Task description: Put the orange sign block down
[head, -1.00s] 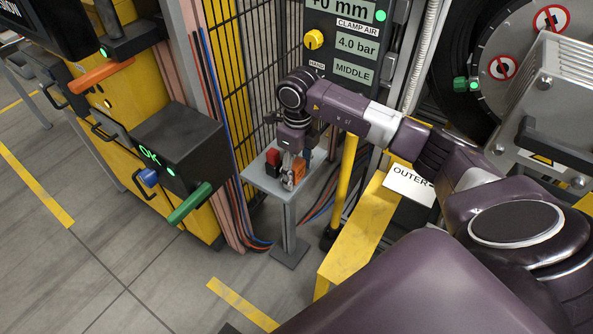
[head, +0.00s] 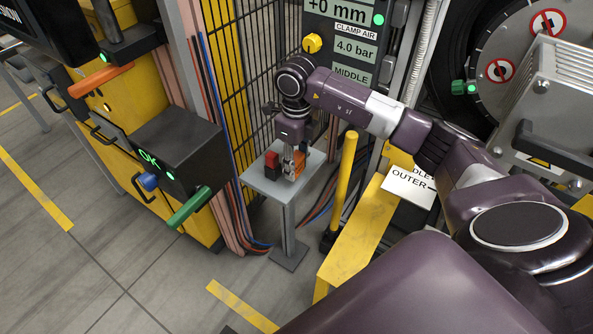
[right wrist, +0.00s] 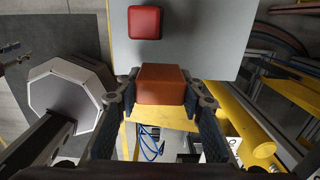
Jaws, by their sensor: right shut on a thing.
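The orange sign block (head: 297,184) is in the jaws of my right gripper (head: 293,170), at the right part of a small grey stand top (head: 262,185). In the right wrist view the orange block (right wrist: 162,85) sits between the two fingertips of the gripper (right wrist: 160,95), which are shut on its sides. It overlaps the edge of the grey stand top (right wrist: 200,50) there. I cannot tell whether its underside touches the stand. My left gripper is not in view.
A red block (head: 272,163) stands on the same stand, left of the orange one and apart from it in the right wrist view (right wrist: 145,22). A yellow post (head: 345,185) rises right of the stand. A mesh fence (head: 245,80) stands behind.

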